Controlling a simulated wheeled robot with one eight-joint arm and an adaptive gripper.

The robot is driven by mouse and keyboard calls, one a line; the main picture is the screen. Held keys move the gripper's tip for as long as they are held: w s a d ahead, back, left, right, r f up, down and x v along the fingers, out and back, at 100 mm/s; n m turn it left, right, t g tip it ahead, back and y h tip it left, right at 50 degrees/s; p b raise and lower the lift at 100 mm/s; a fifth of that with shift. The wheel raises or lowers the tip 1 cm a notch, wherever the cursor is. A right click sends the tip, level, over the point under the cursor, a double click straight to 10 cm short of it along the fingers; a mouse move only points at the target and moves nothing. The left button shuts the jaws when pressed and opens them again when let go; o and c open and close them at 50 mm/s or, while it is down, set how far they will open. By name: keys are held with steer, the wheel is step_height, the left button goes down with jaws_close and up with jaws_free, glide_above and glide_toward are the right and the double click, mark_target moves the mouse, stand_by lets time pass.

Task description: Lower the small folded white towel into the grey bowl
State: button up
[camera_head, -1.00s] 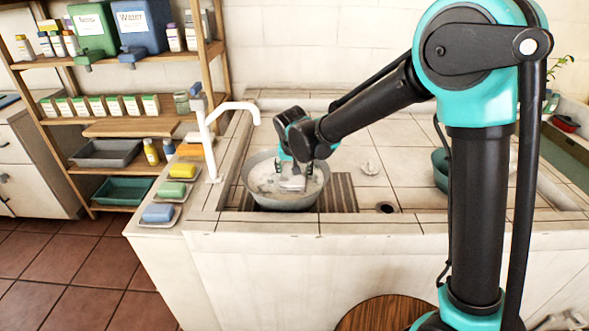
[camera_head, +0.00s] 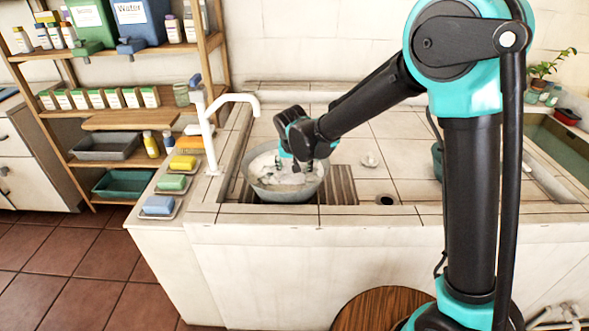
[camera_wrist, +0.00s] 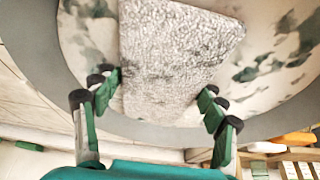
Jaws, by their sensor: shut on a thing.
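The grey bowl (camera_head: 285,196) stands in the basin beneath the tap, with a pale, mottled interior. My gripper (camera_head: 297,170) points down over the bowl, its fingers at or inside the rim. In the wrist view the folded towel (camera_wrist: 175,60), whitish-grey with a rough weave, lies between the fingertips of my gripper (camera_wrist: 162,88), which is shut on it. The bowl's grey rim (camera_wrist: 155,131) curves behind the towel. I cannot tell whether the towel touches the bowl's bottom. In the head view the towel is hard to separate from the pale interior.
A white tap (camera_head: 210,125) rises left of the bowl. Soap bars, including a blue one (camera_head: 158,204), sit on dishes along the left ledge. A slatted rack (camera_head: 338,186) lies right of the bowl. Tiled counter to the right is mostly clear.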

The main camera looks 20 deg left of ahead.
steer(key=o, duration=1.3)
steer(key=shift+c, duration=0.2)
steer(key=v, duration=1.2)
steer(key=w+d+f, duration=0.2)
steer(key=w+d, duration=0.1)
steer(key=d, duration=1.1)
steer(key=s+d+f, duration=0.2)
steer(key=d, duration=0.6)
steer(key=s+d+f+m, duration=0.1)
steer(key=s+d+f, duration=0.1)
steer(key=d, duration=0.6)
steer(key=s+d+f+m, duration=0.1)
steer(key=s+d+f, duration=0.1)
steer(key=d, duration=0.6)
steer(key=shift+s+d+f+h, duration=0.1)
steer(key=shift+s+f+h, duration=0.1)
steer(key=shift+s, duration=0.25)
steer(key=shift+s+d+f+h, duration=0.1)
steer(key=shift+s+h, duration=0.1)
steer(key=shift+s, duration=0.25)
steer(key=s+d+f, duration=0.4)
steer(key=s+d, duration=0.2)
steer(key=shift+s+m, duration=0.4)
